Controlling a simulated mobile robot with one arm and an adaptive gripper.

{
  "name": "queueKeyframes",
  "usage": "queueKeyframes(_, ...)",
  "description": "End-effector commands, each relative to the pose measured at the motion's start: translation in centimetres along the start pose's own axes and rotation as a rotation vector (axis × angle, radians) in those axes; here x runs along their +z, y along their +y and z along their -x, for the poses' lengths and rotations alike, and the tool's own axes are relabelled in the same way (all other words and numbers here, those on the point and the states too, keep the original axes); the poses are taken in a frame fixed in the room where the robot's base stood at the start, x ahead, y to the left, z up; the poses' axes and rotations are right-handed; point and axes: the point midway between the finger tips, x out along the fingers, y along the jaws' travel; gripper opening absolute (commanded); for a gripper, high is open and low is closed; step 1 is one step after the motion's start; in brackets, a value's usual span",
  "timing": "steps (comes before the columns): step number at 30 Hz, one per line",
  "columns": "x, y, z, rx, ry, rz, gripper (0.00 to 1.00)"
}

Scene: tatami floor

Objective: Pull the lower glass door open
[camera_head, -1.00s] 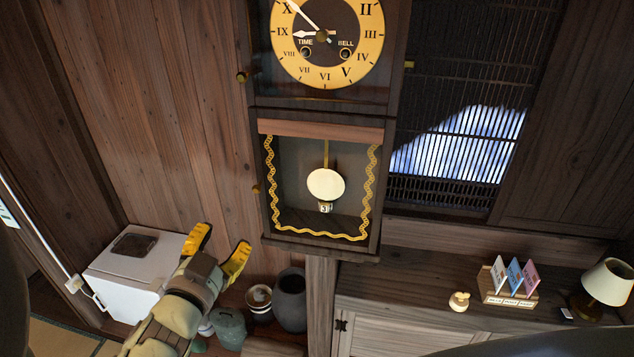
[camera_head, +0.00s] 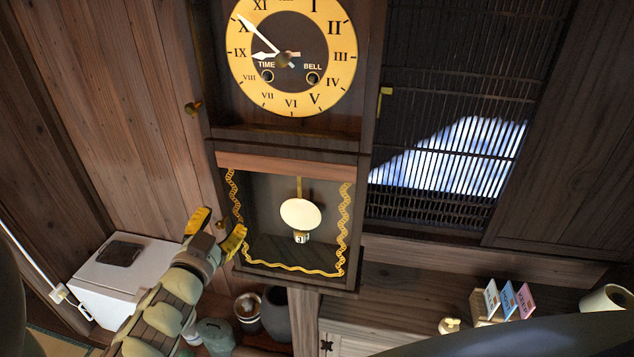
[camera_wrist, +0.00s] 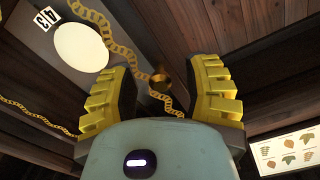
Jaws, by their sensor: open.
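The wall clock's lower glass door (camera_head: 292,268) is framed in dark wood with a gold chain pattern; it looks closed. A round cream pendulum (camera_head: 300,213) hangs behind it. A small brass knob (camera_head: 220,224) sits on the door's left side and also shows in the wrist view (camera_wrist: 160,77), between my fingers and beyond the tips. My gripper (camera_head: 217,229) has yellow fingers and is open and empty. In the head view it overlaps the door's lower left corner, close to the knob. I cannot tell whether a finger touches the clock.
The clock's upper dial (camera_head: 291,85) has its own brass knob (camera_head: 193,108) at the left. A white box (camera_head: 115,275) stands at lower left. Dark pots (camera_head: 276,312) stand below the clock. A wooden cabinet with a card holder (camera_head: 492,305) is at right.

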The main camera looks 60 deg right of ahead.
Motion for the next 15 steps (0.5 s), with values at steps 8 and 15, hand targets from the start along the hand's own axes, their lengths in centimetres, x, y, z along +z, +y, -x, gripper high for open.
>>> queueKeyframes(8,0.06,0.05,-0.12,0.002,-0.001,0.001,0.49)
queueKeyframes(15,0.05,0.01,-0.11,0.001,-0.001,0.001,0.35)
